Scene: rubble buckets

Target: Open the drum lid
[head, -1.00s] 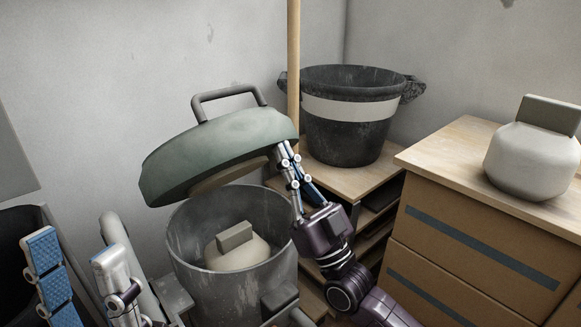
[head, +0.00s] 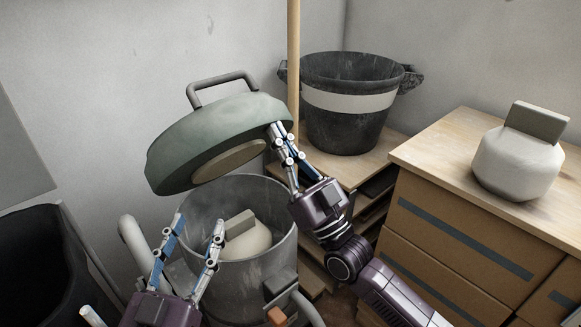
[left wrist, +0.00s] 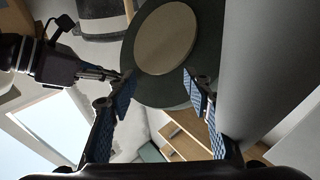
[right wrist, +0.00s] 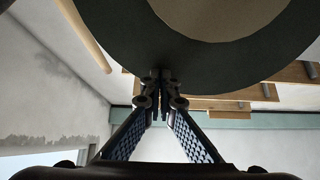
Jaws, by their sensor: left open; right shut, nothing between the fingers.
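The green drum lid (head: 222,138) with its grey handle is tilted up above the grey drum (head: 276,258), its left side lower and its pale underside disc showing. Its underside also shows in the left wrist view (left wrist: 180,62) and the right wrist view (right wrist: 225,60). A pale jug-like object (head: 248,238) sits inside the drum. My right gripper (head: 277,130) is shut and empty, its tips at the lid's right edge from below. My left gripper (head: 200,222) is open and empty at the drum's front left rim, below the lid; whether it touches the rim I cannot tell.
A black bucket with a white band (head: 347,102) stands on a wooden shelf behind. A wooden pole (head: 294,50) rises beside the lid. A wooden drawer cabinet (head: 440,160) at right bears a pale jug (head: 516,162). A dark bin (head: 40,255) stands at left.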

